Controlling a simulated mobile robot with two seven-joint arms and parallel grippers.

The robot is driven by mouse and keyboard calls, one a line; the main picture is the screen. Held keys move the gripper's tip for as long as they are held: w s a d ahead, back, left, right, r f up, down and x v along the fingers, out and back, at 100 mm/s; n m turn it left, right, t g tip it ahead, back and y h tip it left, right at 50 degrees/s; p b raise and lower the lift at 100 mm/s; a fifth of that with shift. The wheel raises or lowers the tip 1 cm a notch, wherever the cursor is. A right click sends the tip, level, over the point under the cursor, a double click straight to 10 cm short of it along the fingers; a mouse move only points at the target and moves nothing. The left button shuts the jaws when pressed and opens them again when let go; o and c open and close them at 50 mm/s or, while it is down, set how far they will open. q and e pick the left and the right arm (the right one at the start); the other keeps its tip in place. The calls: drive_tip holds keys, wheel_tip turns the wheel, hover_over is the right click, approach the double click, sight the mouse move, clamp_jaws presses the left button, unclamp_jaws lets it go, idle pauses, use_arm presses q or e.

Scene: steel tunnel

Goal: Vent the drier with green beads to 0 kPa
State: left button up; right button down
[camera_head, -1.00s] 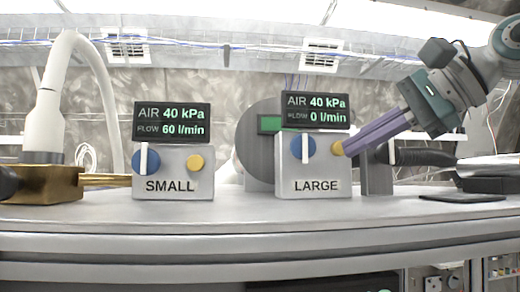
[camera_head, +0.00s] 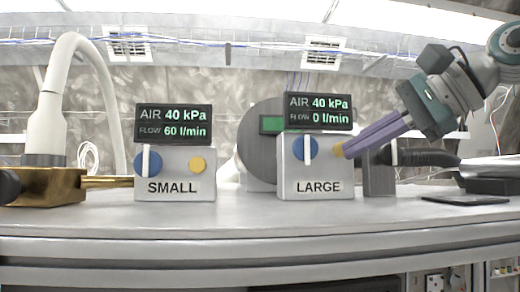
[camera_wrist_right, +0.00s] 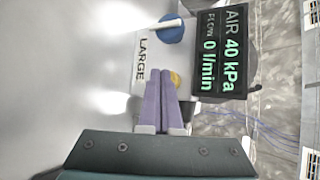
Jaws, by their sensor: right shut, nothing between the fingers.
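The LARGE box (camera_head: 317,188) stands on the bench. It has a blue knob (camera_head: 299,149) with an upright white pointer, and a yellow button (camera_head: 338,150). Its display (camera_head: 318,111) reads AIR 40 kPa, FLOW 0 l/min. The SMALL box (camera_head: 175,188) stands to its left, with a blue knob, a yellow button (camera_head: 198,165) and a display (camera_head: 174,125) reading 40 kPa, 60 l/min. My right gripper (camera_head: 348,150) is shut and empty, its purple tips at the LARGE button; contact is unclear. The right wrist view shows the tips (camera_wrist_right: 165,84) beside that button (camera_wrist_right: 176,78). I cannot make out green beads.
A grey round housing (camera_head: 250,155) with a green window stands behind the boxes. A brass-coloured block (camera_head: 55,187) with rods and a white bent pipe (camera_head: 50,120) are at left. A black handle (camera_head: 425,158) and a flat dark pad (camera_head: 465,200) lie at right. The bench front is clear.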

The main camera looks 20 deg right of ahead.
drive_tip(key=shift+w+p, duration=0.35)
idle(0.3)
drive_tip(key=shift+w+d, duration=0.1)
drive_tip(key=shift+w, duration=0.1)
idle(2.9)
drive_tip(key=shift+s, duration=0.1)
drive_tip(key=shift+s+f+b, duration=0.1)
drive_tip(key=shift+s+b, duration=0.5)
drive_tip(key=shift+b, duration=0.15)
drive_tip(key=shift+s+a, duration=0.2)
drive_tip(key=shift+s, duration=0.1)
